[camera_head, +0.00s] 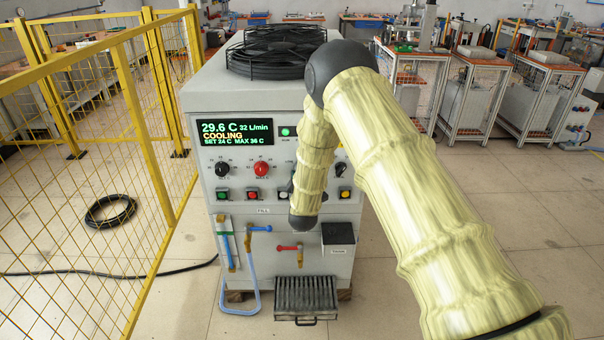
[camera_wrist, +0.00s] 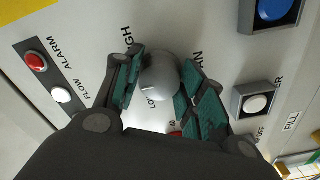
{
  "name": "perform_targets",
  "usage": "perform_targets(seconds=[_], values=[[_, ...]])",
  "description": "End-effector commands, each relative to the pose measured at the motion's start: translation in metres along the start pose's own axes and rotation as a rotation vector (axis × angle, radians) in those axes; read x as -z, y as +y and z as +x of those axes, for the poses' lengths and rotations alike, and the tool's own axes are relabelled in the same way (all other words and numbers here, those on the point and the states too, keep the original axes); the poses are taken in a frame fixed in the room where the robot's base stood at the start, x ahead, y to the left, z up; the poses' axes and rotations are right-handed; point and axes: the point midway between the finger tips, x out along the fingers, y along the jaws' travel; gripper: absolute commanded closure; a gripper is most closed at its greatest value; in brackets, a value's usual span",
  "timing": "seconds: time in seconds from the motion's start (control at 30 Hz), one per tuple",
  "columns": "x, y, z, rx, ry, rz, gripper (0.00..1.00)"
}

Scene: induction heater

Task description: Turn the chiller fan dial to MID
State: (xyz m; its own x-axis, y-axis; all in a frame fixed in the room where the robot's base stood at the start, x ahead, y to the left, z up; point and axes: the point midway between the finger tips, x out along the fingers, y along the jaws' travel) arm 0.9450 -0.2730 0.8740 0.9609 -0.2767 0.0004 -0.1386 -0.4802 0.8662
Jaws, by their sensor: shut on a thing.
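The fan dial (camera_wrist: 158,82) is a round grey knob on the chiller's pale front panel in the wrist view. A small light mark shows on its face, toward the left. Lettering reading HIGH and part of LOW shows around it; no MID label is readable. My gripper (camera_wrist: 163,72) has its green-padded fingers on both sides of the dial, shut on it. In the head view the chiller (camera_head: 233,185) stands in the middle. There my arm covers the dial and most of my gripper.
In the head view a black knob (camera_head: 222,169) and a red knob (camera_head: 261,169) sit left of my arm, above a row of buttons. The display (camera_head: 236,132) reads 29.6 C, COOLING. A yellow mesh fence (camera_head: 95,170) stands at left. Floor at right is partly clear.

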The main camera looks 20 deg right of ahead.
Motion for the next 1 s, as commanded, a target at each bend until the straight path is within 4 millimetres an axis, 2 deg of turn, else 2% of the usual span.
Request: perform_targets(seconds=[0.27,0.3,0.4,0.77,0.87,1.0], values=[[0.001,0.004,0.002,-0.006,0.002,0.001,0.84],[0.001,0.004,0.002,-0.006,0.002,0.001,0.53],[0.001,0.003,0.002,-0.005,0.002,0.001,0.38],[0.001,0.001,-0.002,-0.001,0.001,0.0,0.38],[0.001,0.0,-0.01,0.002,0.0,-0.001,0.38],[0.001,0.0,-0.031,0.002,0.002,-0.001,0.38]])
